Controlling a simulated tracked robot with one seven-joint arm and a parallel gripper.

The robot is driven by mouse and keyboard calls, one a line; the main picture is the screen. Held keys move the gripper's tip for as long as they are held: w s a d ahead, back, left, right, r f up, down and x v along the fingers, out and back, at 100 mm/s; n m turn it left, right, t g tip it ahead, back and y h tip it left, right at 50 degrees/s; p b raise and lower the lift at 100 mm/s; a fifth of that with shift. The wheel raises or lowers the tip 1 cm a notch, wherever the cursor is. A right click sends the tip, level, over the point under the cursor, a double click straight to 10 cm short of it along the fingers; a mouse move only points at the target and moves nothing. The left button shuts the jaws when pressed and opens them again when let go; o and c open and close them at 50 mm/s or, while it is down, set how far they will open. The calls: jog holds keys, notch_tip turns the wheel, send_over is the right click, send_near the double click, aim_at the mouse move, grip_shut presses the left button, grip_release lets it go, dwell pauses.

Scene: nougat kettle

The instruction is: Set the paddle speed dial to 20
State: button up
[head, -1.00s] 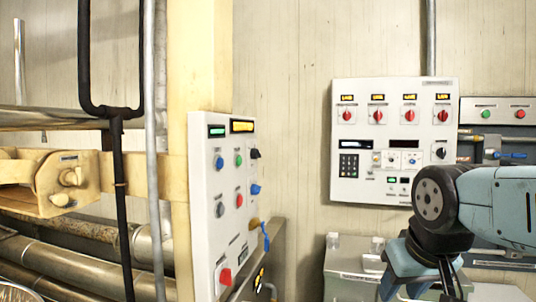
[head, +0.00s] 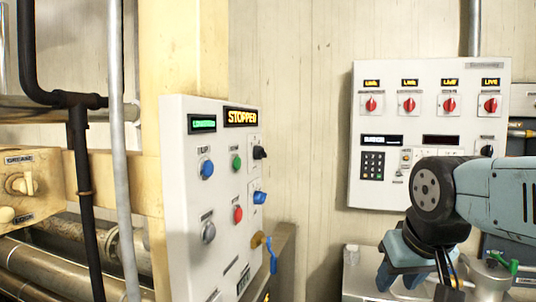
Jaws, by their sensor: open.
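The near control panel (head: 222,215) stands at left centre in the head view, angled to me. It carries a black knob (head: 260,153), a blue knob (head: 259,197), coloured buttons and an amber display (head: 241,118) reading STOPPED. The far wall panel (head: 428,140) has several red rotary knobs under lit displays and a black knob (head: 487,151) at its right, partly behind my arm. I cannot read which control is the paddle speed dial or its setting. My gripper (head: 400,278) is at lower right, open and empty, apart from both panels.
A blue-handled valve (head: 270,256) sticks out at the near panel's lower right edge. Pipes (head: 60,264) and a cream post run along the left. A grey box stands below the far panel, behind my gripper. Bare wall (head: 310,130) lies between the panels.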

jog(key=o, duration=0.3)
jog(key=shift+w+a+r, duration=0.1)
jog(key=shift+a, duration=0.15)
jog(key=shift+o, duration=1)
jog(key=w+a+r+n+g+y, duration=0.1)
jog(key=w+a+r+g+y, duration=0.1)
jog(key=w+a+y, duration=0.2)
jog(key=shift+w+a+r+n+y, duration=0.2)
jog(key=shift+w+a+n+y, duration=0.1)
jog(key=shift+w+a, duration=0.4)
jog(key=n+t+y, duration=0.3)
jog(key=n+y, duration=0.1)
jog(key=y, duration=0.8)
send_near(260, 152)
jog(key=w+x, duration=0.1)
jog(key=x, duration=0.7)
jog(key=shift+w+f, duration=0.2)
jog(key=shift+c, duration=0.4)
